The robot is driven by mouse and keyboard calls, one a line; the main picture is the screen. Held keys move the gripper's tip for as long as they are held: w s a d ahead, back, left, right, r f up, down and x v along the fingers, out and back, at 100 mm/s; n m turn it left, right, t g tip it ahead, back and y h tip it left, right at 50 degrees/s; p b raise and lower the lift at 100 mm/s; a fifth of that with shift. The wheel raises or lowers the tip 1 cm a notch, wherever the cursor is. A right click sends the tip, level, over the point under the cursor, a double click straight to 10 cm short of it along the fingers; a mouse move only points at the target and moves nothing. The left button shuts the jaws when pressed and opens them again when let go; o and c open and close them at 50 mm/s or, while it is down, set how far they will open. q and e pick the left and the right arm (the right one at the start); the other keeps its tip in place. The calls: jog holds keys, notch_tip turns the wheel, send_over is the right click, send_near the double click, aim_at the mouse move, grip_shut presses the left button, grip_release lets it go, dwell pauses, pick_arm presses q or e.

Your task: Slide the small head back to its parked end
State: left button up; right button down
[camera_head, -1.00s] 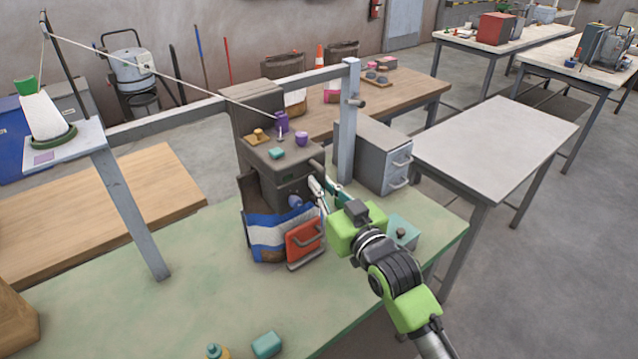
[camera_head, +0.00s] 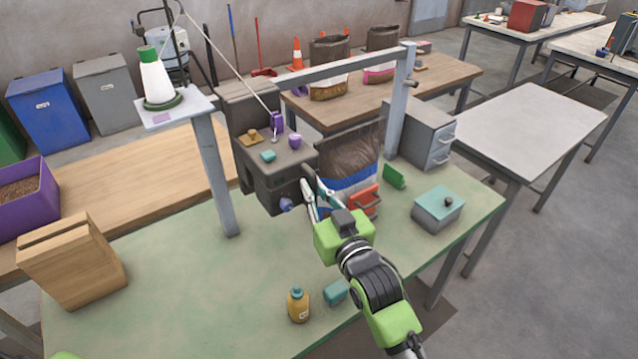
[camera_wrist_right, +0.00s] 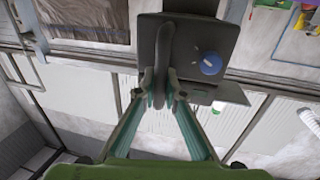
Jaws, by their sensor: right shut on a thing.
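The small head (camera_head: 280,170) is a dark grey block on the beam, with purple, teal and orange parts on top and a blue knob below. It stands just left of the filled bag (camera_head: 352,162), whose dark top is uncovered. My right gripper (camera_head: 314,198) is at the head's front right. In the right wrist view its fingers (camera_wrist_right: 161,92) are shut on the head's dark handle (camera_wrist_right: 165,55), beside the blue knob (camera_wrist_right: 210,63).
The beam (camera_head: 340,66) runs between a left post (camera_head: 214,175) and a right post (camera_head: 397,100). A thread runs from the white cone (camera_head: 157,82) to the head. A wooden box (camera_head: 72,265), yellow bottle (camera_head: 298,304) and teal block (camera_head: 335,292) sit on the green table (camera_head: 190,310).

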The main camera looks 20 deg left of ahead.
pick_arm(q)
jog(key=shift+w+r, duration=0.15)
jog(key=shift+w, duration=0.15)
pick_arm(e)
jog(key=shift+s+a, duration=0.3)
jog(key=shift+s, duration=0.1)
jog(key=c, duration=2.1)
grip_release()
pick_arm(q)
jog(key=shift+s, duration=0.15)
pick_arm(e)
jog(key=v, duration=1.2)
jog(key=shift+w, duration=0.1)
